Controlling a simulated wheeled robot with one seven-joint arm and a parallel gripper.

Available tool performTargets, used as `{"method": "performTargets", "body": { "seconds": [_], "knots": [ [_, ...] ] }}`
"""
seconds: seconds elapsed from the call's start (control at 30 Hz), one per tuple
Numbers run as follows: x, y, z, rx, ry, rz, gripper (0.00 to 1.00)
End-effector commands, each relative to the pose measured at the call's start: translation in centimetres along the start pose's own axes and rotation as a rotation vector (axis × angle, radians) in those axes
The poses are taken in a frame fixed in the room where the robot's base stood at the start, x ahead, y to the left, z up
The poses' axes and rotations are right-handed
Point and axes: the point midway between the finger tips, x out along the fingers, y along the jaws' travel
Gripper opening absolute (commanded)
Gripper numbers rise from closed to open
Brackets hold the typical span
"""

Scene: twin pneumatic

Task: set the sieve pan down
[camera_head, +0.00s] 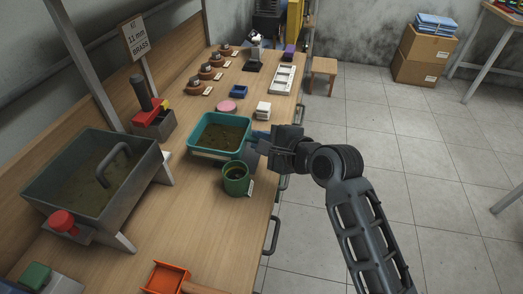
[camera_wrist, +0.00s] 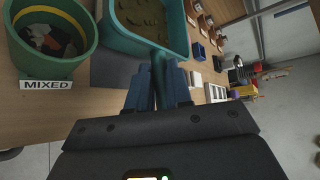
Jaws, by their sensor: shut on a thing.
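The sieve pan (camera_head: 221,135) is a teal rectangular tray with a brownish, speckled bottom. It is over the wooden bench, roughly level, and I cannot tell whether it touches what is below. My gripper (camera_head: 257,142) comes from the right and is shut on the pan's near right side.
A green bucket (camera_head: 237,179) labelled MIXED stands close in front of the pan. A grey tank (camera_head: 98,175) is at left, an orange tray (camera_head: 165,278) at front. A pink disc (camera_head: 226,106) and white block (camera_head: 263,111) lie behind. Bare bench (camera_head: 180,215) shows left of the bucket.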

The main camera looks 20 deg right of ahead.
Motion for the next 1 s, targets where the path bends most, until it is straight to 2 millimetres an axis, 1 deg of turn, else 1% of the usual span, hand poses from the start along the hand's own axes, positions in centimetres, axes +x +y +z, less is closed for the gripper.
{"method": "performTargets", "body": {
  "seconds": [0.07, 0.23, 0.33, 0.7, 0.73, 0.97, 1.0],
  "knots": [
    [0.2, 0.4, -0.2, 0.001, 0.0, -0.001, 0.0],
    [1.1, 2.4, -1.1, 0.003, 0.0, 0.001, 0.0],
    [1.5, 3.1, -1.5, 0.001, 0.001, -0.001, 0.0],
    [1.7, 3.5, -1.7, 0.001, 0.0, -0.002, 0.0],
    [1.6, 3.5, -1.7, 0.0, 0.001, -0.001, 0.22],
    [1.6, 3.5, -1.7, 0.0, 0.001, 0.0, 0.44],
    [1.6, 3.5, -1.7, 0.0, 0.001, 0.0, 0.45]
  ]
}}
